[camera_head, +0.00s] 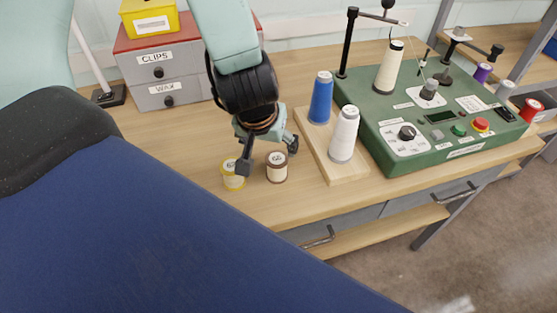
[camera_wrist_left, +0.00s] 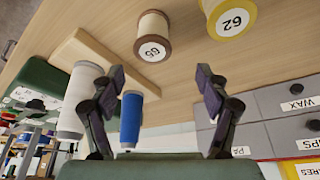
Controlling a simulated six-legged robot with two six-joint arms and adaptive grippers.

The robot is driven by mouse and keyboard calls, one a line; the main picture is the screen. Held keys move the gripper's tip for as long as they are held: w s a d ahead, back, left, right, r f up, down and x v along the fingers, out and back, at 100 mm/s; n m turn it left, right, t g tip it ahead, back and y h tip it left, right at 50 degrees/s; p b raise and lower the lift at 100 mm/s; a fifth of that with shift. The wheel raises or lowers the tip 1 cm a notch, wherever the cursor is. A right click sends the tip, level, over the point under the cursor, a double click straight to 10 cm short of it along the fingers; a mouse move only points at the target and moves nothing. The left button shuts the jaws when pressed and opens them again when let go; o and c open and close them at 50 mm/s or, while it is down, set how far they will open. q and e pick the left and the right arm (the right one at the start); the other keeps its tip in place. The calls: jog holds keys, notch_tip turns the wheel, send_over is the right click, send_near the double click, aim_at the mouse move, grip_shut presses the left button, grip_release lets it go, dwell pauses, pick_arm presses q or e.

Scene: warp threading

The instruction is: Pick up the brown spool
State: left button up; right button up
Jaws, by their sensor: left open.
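The brown spool (camera_head: 277,169) stands upright on the table near its front edge, with cream thread and a pale numbered top. It also shows in the left wrist view (camera_wrist_left: 152,36), beyond and between the fingertips. My left gripper (camera_head: 267,157) is open and empty, above and behind the spool in the head view. Its two fingers also show in the left wrist view (camera_wrist_left: 160,76), apart from the spool. My right gripper is not in view.
A yellow spool (camera_head: 233,177) stands close to the left of the brown one. A wooden board (camera_head: 345,174) with blue (camera_head: 321,98) and white (camera_head: 344,135) spools is to the right, beside a green machine (camera_head: 445,118). Grey drawers (camera_head: 185,91) stand behind left.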

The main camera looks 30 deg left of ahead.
aim_at(277, 159)
pick_arm(q)
jog(key=shift+s+d+f, duration=0.15)
jog(key=shift+d+f, duration=0.1)
jog(key=shift+d, duration=0.05)
jog(key=shift+d+f+b, duration=0.2)
jog(key=shift+f+b, duration=0.1)
jog(key=shift+b, duration=0.1)
jog(key=shift+f, duration=0.35)
jog(key=shift+a+f+b, duration=0.25)
jog(key=shift+f+b, duration=0.05)
jog(key=x, duration=0.1)
jog(key=b+x, duration=0.1)
jog(key=x, duration=0.1)
jog(key=b+x, duration=0.1)
jog(key=shift+w+d, duration=0.35)
jog(key=shift+w, duration=0.05)
jog(key=shift+w+f, duration=0.15)
jog(key=shift+f, duration=0.2)
jog(key=shift+w+a+f, duration=0.1)
jog(key=shift+a, duration=0.2)
jog(key=shift+c, duration=0.9)
jog(key=shift+d, duration=0.3)
jog(key=c, duration=0.4)
jog(key=shift+a, duration=0.2)
jog(key=c, duration=0.5)
jog(key=shift+c, duration=0.9)
jog(key=shift+d, duration=0.1)
